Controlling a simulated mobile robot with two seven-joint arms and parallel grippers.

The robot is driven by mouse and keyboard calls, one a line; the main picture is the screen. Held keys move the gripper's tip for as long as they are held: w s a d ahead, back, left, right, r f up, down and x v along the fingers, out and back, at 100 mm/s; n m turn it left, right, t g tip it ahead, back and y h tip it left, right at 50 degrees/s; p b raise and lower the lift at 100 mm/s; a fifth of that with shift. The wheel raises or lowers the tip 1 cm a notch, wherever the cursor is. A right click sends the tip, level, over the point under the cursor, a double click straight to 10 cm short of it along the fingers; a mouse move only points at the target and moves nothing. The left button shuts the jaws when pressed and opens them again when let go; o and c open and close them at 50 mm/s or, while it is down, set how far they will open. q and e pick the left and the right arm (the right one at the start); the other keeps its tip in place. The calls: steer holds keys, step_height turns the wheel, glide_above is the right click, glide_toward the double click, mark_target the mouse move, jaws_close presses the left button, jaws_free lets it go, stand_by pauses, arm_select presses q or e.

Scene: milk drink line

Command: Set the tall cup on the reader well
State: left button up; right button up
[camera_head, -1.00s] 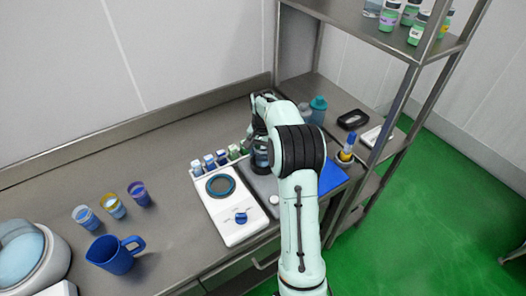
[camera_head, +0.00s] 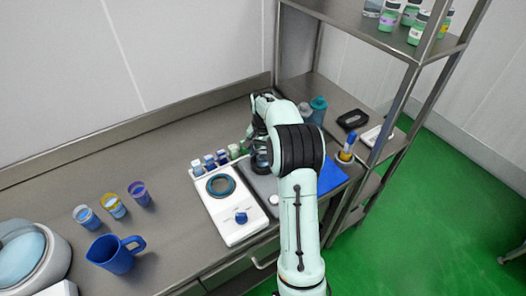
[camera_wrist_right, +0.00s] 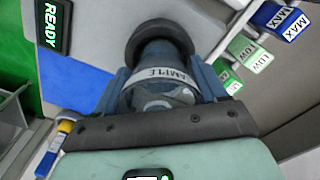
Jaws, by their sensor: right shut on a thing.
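The tall cup (camera_wrist_right: 160,78) is a bluish, see-through cup with a white band reading SAMPLE. It is between the fingers of my right gripper (camera_wrist_right: 168,90), which is shut on it. In the wrist view its far end meets a dark round ring (camera_wrist_right: 160,36) on a grey slab (camera_wrist_right: 98,25), which seems to be the reader well. I cannot tell whether the cup rests there or is just above it. A display (camera_wrist_right: 52,25) on the slab reads READY. In the head view my right arm partly hides the cup (camera_head: 261,162). My left gripper is not in view.
A white panel (camera_head: 248,228) with a dark ring and blue knob lies left of the grey slab. Several small labelled vials (camera_head: 209,161) stand behind it. A blue mat (camera_head: 332,178) lies right. Three small cups and a blue jug (camera_head: 113,256) stand at left.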

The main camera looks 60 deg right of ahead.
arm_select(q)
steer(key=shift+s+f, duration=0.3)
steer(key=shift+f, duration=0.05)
arm_select(e)
steer(key=shift+f, duration=0.6)
steer(key=o, duration=0.8)
step_height(320, 180, up, 2)
steer(key=shift+p, duration=0.35)
steer(key=shift+w+r+p, duration=0.1)
steer(key=shift+r+p, duration=0.9)
steer(key=shift+r, duration=0.9)
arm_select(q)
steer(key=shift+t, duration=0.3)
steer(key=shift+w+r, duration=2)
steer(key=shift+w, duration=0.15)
arm_select(e)
steer(key=shift+r, duration=2.6)
